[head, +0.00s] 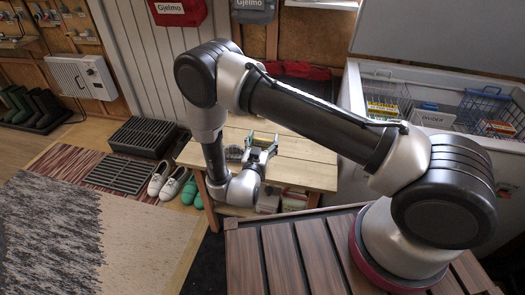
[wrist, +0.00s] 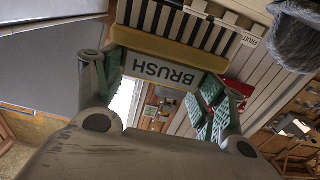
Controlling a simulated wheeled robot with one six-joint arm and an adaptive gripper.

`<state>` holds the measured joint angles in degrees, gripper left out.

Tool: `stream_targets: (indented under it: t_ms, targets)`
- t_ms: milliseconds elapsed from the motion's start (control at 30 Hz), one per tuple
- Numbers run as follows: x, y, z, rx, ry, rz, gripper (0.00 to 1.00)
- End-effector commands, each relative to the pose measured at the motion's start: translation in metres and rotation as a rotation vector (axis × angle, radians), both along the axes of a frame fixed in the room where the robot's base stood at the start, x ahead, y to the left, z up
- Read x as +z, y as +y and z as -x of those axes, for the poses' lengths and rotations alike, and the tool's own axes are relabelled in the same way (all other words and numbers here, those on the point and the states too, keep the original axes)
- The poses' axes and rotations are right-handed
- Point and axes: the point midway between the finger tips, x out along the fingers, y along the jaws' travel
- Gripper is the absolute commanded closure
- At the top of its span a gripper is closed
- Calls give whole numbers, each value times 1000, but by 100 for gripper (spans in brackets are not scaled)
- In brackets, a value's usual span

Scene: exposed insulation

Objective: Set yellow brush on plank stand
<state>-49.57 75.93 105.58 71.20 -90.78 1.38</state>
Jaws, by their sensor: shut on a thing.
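The yellow brush (wrist: 170,46) is between my gripper's fingers in the wrist view, with a label reading BRUSH facing the camera. Dark bars like bristles show beyond its yellow body. My gripper (wrist: 165,75) is shut on the brush, one green-padded finger at each end. In the head view my gripper (head: 262,143) is above the plank stand (head: 312,174), a light wooden table. The brush is too small and covered to make out clearly there. I cannot tell whether it touches the planks.
A dark slatted surface (head: 290,262) lies in front of the stand. An open chest with wire baskets (head: 486,108) is at right. Shoes (head: 172,184) and a black crate (head: 143,137) are on the floor at left.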

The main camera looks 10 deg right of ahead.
Motion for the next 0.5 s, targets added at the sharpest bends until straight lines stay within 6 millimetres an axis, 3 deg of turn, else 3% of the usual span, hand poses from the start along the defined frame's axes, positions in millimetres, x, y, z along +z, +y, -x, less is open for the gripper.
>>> stream_targets:
  t_ms: [400, 500]
  targets:
    - [-51, 0, 0, 1, 0, 0, 60]
    - [-54, 0, 0, 1, -2, -1, 60]
